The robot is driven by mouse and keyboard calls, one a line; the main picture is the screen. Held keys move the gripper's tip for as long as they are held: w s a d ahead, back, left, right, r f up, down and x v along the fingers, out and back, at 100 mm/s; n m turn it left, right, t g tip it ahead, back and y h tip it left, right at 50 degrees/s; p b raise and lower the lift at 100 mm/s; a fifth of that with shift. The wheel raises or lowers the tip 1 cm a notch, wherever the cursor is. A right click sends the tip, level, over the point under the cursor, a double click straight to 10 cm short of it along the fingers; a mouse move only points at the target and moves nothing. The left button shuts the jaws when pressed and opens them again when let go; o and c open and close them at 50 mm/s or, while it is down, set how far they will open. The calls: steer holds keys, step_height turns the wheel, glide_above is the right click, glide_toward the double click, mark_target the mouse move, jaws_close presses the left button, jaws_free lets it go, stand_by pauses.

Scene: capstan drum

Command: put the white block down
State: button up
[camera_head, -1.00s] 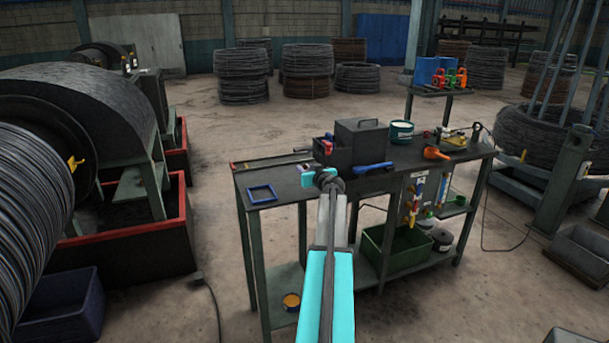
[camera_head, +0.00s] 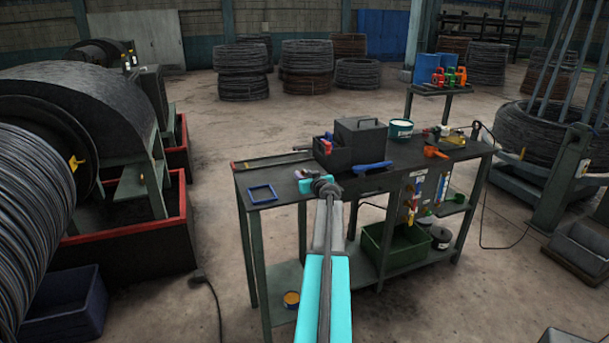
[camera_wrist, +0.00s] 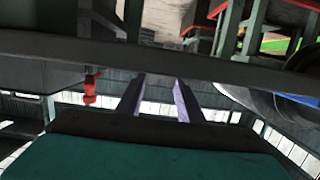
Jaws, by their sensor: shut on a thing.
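My gripper (camera_head: 305,184) is teal and is low over the left part of the dark workbench (camera_head: 225,208), right of the blue square frame. My own arm hides part of it in the head view. It is shut on the white block, but the block itself is not clearly visible in either view. I cannot tell whether the block touches the bench top.
The blue square frame (camera_head: 262,194) lies at the bench's left end. A dark toolbox (camera_head: 360,136), a blue-handled tool (camera_head: 372,167) and a white-green tin (camera_head: 400,129) stand to the right. A green crate (camera_head: 398,250) is on the lower shelf.

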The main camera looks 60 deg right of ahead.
steer(key=shift+f+b, duration=0.25)
steer(key=shift+b, duration=0.05)
steer(key=o, duration=1.3)
steer(key=shift+r+p, duration=0.15)
steer(key=shift+p, duration=0.15)
steer(key=shift+b+v, duration=0.75)
steer(key=shift+v, duration=0.95)
steer(key=shift+b+v, duration=1.35)
steer(key=shift+v, duration=2.95)
